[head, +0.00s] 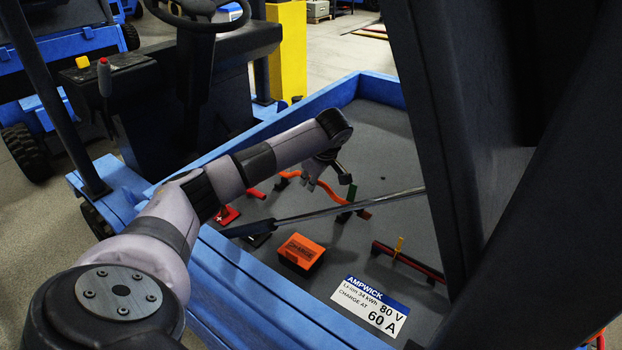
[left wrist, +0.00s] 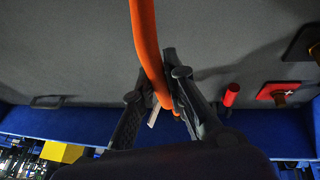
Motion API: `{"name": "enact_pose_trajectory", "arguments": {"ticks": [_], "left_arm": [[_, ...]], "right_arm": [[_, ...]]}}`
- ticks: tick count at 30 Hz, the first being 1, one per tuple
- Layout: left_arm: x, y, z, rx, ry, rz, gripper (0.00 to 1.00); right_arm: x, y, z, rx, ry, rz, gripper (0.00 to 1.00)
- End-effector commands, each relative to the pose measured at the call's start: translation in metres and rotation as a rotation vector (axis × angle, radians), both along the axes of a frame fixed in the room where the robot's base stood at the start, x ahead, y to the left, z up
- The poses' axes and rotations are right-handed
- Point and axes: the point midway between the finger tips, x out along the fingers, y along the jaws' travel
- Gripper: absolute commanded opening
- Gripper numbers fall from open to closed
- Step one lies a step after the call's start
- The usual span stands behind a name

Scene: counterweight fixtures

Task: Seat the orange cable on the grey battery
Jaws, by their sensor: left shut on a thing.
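The orange cable (head: 335,198) runs across the top of the grey battery (head: 375,125). My left gripper (head: 313,183) is low over the battery top at the cable's left half. In the left wrist view the cable (left wrist: 146,45) comes down from the top edge and passes between the fingers of my left gripper (left wrist: 158,98), shut on it. The cable beyond the fingers is partly hidden. I cannot tell whether the cable touches the battery there. My right gripper is not in view.
A bare metal strut (head: 375,202) slants across the battery. A blue frame (head: 262,302) and dark upright (head: 455,130) bound the space.

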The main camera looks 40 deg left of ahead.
Motion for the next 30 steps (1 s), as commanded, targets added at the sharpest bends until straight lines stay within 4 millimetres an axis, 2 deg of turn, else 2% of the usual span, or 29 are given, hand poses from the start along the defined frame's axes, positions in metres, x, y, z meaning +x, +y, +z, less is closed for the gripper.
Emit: {"name": "enact_pose_trajectory", "arguments": {"ticks": [16, 30], "left_arm": [[0.0, 0.0, -0.022, 0.0, -0.001, 0.0, 0.0], [0.0, 0.0, -0.021, 0.001, -0.001, 0.001, 0.0]], "right_arm": [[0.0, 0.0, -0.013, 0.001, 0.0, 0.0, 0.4], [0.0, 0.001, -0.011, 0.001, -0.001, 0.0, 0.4]]}}
